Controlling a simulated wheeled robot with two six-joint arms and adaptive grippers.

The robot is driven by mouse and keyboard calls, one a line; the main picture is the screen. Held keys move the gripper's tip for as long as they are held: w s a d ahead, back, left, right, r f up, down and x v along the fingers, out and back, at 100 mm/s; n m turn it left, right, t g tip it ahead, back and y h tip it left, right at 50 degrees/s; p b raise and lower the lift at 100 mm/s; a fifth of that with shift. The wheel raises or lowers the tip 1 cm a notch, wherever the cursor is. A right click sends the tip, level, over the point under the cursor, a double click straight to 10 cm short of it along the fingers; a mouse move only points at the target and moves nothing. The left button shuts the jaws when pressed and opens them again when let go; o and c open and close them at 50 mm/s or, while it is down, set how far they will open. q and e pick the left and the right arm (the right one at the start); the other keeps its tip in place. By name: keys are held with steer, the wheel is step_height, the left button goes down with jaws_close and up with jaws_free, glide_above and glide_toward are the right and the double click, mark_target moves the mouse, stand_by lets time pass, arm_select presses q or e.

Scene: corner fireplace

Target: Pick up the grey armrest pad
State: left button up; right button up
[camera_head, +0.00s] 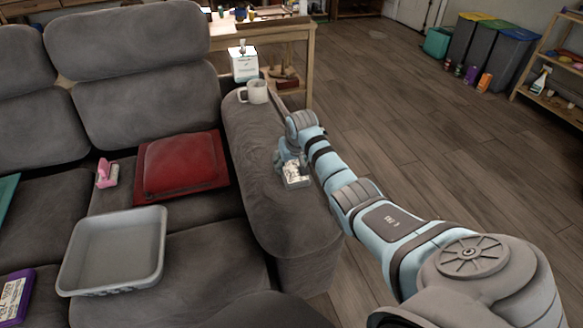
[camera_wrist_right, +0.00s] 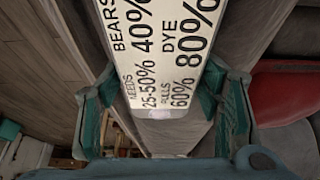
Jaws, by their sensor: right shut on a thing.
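The grey armrest pad (camera_head: 297,174) shows as a small block with a white printed face, at the sofa's right armrest. In the right wrist view its white label (camera_wrist_right: 165,50) with black text fills the upper middle, and a grey part shows below the label. My right gripper (camera_head: 291,160) is shut on the pad, with one finger on each side in the wrist view (camera_wrist_right: 168,110). The fingers hide part of the pad's sides. I cannot tell whether its underside touches the armrest. My left gripper is not in view.
A red cushion (camera_head: 183,163), a pink item (camera_head: 106,173) and a grey tray (camera_head: 112,250) lie on the seats. Open floor (camera_head: 430,150) lies right.

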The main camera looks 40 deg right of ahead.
step_height(320, 180, up, 10)
steer(key=p, duration=0.5)
step_height(320, 180, up, 10)
steer(key=p, duration=0.2)
glide_above(291, 164)
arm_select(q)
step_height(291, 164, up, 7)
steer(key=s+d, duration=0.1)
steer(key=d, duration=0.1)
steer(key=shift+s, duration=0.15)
